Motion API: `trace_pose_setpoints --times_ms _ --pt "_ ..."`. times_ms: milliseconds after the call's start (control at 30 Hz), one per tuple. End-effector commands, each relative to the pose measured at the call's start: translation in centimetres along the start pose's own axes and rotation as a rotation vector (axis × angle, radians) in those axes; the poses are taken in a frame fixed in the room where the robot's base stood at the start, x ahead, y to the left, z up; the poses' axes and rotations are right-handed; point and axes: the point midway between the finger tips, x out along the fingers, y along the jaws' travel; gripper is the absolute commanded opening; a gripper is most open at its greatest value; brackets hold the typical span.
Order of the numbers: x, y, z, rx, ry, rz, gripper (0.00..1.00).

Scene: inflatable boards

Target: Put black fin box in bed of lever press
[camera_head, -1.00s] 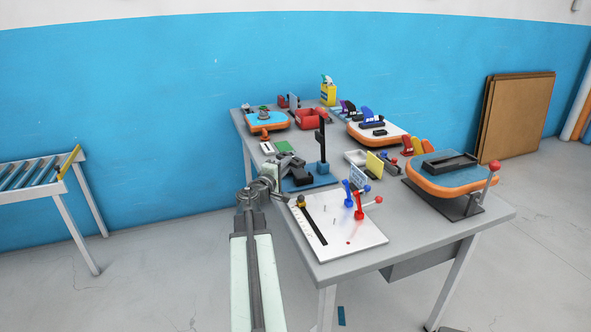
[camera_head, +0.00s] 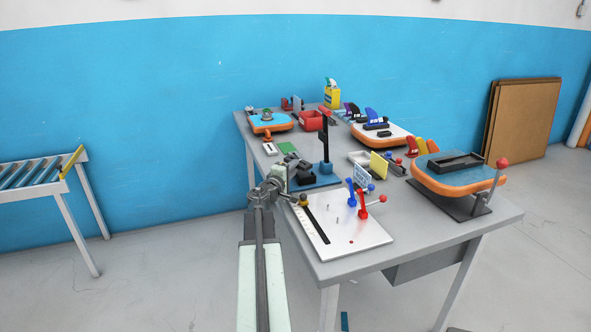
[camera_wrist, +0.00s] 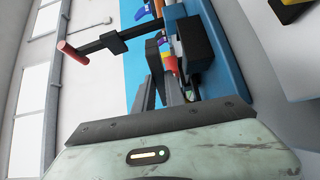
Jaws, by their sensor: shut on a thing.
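The lever press (camera_head: 325,150) stands on the table, with a blue base, a dark upright post and a red tip. It also shows sideways in the wrist view, with its red handle (camera_wrist: 75,52) at left and blue base (camera_wrist: 232,60) at right. A black block (camera_wrist: 196,42) sits against the base there, seemingly its bed. My gripper (camera_wrist: 163,75) is shut beside the press. A small dark block at its fingertips (camera_wrist: 153,57) appears to be the black fin box, a little off the base. The exact contact between box, fingers and bed is unclear.
A white board (camera_head: 345,228) with blue and red toggle levers lies just right of my arm. A yellow plate (camera_head: 378,164) stands right of the press. An orange-edged fixture (camera_head: 455,180) fills the table's right side.

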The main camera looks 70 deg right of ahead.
Motion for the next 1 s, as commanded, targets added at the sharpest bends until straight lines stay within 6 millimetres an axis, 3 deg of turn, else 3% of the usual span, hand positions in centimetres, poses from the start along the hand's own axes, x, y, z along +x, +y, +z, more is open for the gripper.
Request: trace_pose_setpoints --times_ms 267,300,367,600,733,1000 --pt "0.1 -1.1 0.2 0.000 -0.002 0.000 0.00" --pt "0.1 -1.0 0.2 0.000 -0.002 0.000 0.20" --pt "0.1 -0.9 0.2 0.000 -0.003 0.000 0.37" --pt "0.1 -0.8 0.3 0.000 -0.004 0.000 0.37" --pt "0.1 0.7 0.3 0.000 -0.004 0.000 0.37" --pt "-7.1 0.1 0.5 0.000 -0.002 0.000 0.37"
